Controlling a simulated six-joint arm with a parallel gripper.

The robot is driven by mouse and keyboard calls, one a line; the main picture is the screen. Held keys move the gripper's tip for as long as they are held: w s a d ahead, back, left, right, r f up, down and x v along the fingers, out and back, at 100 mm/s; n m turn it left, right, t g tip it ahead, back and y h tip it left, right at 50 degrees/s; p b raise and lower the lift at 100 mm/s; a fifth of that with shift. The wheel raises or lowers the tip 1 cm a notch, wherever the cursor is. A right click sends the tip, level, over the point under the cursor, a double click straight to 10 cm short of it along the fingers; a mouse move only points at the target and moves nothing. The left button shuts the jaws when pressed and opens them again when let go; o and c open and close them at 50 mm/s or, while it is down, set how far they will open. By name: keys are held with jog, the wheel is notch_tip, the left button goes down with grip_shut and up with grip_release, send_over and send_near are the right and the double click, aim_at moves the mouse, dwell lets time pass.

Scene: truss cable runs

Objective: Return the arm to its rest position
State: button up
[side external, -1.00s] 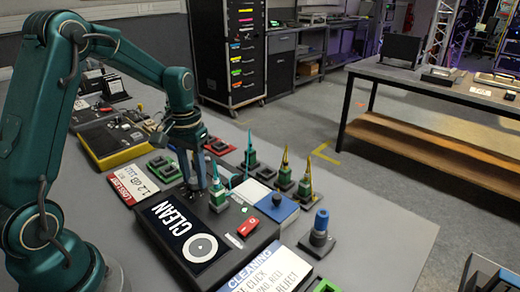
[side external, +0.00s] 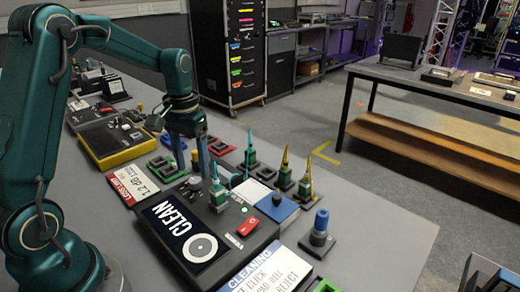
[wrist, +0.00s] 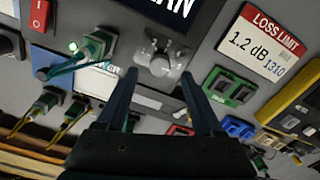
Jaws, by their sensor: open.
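My gripper (side external: 193,168) is open and empty above the back edge of the dark CLEAN box (side external: 160,248). Its two fingers stand apart in the wrist view (wrist: 159,75), with nothing between them. A green connector (side external: 217,194) with a teal cable sits on the box, just right of my gripper. It also shows in the wrist view (wrist: 96,45), left of the left finger, with a lit green light beside it. A metal fitting (wrist: 160,58) on the box lies beyond the fingertips.
Several green connectors (side external: 304,188) with coloured cables stand to the right. A blue-topped post (side external: 320,228) stands near the front. A LOSS LIMIT card (side external: 133,183) and a yellow-edged device (side external: 115,143) lie to the left. The grey table (side external: 385,235) is clear at the right.

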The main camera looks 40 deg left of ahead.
jog(key=shift+r, duration=1)
jog(key=s+d+r+m+t, duration=0.2)
jog(key=s+d+r+t, duration=0.15)
jog(key=d+r, duration=0.45)
jog(key=s+d+f+m+t, duration=0.1)
jog(key=s+d, duration=0.3)
jog(key=s, duration=0.5)
jog(key=shift+f+m+t, duration=0.4)
jog(key=shift+f+t, duration=0.15)
jog(key=shift+f, duration=0.1)
jog(key=shift+s, duration=0.1)
